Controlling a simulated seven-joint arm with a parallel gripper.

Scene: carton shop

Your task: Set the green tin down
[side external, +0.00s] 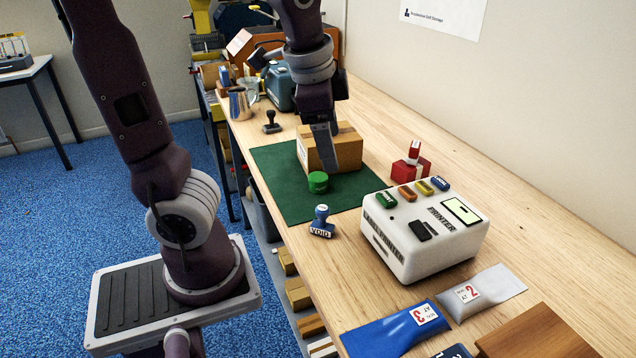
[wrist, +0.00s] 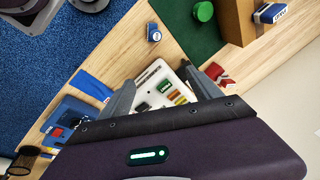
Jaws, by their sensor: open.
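The green tin (side external: 318,182) stands upright on the dark green mat (side external: 275,165), just in front of the cardboard carton (side external: 345,152). In the wrist view the tin (wrist: 203,11) is at the top edge, outside my fingers and apart from them. My gripper (side external: 328,166) points down, and in the side view it overlaps the carton's front. Its two fingers (wrist: 160,85) are spread with nothing held between them. The side view shows mostly one finger, so its exact height over the mat is hard to tell.
A white label printer (side external: 425,235) with several coloured blocks on top stands right of the mat. A blue VOID stamp (side external: 321,222) sits by the mat's near edge. A red dispenser (side external: 411,168) is beyond the printer. A metal jug (side external: 239,103) and dark stamp (side external: 271,122) stand farther back.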

